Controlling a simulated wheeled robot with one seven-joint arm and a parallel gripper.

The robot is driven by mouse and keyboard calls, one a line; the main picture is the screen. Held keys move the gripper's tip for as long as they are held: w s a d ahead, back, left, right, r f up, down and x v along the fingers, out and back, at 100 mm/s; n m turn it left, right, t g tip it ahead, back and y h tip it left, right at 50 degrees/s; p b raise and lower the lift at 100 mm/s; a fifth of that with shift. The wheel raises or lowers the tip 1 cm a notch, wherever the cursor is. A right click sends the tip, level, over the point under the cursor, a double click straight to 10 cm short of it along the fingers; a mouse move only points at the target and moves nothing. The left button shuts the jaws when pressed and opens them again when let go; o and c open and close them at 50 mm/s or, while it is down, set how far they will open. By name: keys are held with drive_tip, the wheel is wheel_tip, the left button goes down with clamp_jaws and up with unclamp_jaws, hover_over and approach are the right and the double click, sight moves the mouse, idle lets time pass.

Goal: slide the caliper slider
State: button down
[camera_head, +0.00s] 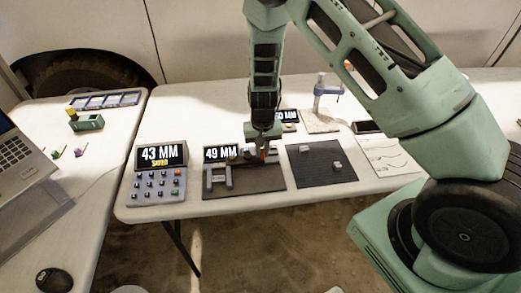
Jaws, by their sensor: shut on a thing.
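The caliper (218,177) stands on a dark base (245,183) near the front of the white table. My gripper (264,150) comes down from above at the right part of the caliper. It is shut on what seems to be the caliper slider, which is mostly hidden by the fingers. A small orange-red spot shows by the fingertips. The grey jaws of the caliper show at the left of the base.
A keypad unit (158,178) left of the caliper reads 43 MM with yellow text below. A dark mat (318,172) with small grey pieces lies to the right. Behind are a stand (321,115) and another display (287,116). A side table with a laptop (28,165) is at left.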

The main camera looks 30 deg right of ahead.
drive_tip(key=shift+s+d, duration=0.2)
drive_tip(key=shift+d, duration=0.45)
drive_tip(key=shift+s+d, duration=0.2)
drive_tip(key=shift+d, duration=0.4)
drive_tip(key=shift+a, duration=0.1)
drive_tip(key=c, duration=1.4)
unclamp_jaws()
drive_tip(key=shift+c, duration=0.2)
drive_tip(key=shift+r, duration=0.1)
wheel_tip(320, 180, up, 17)
drive_tip(key=b, duration=0.1)
drive_tip(key=shift+r, duration=0.1)
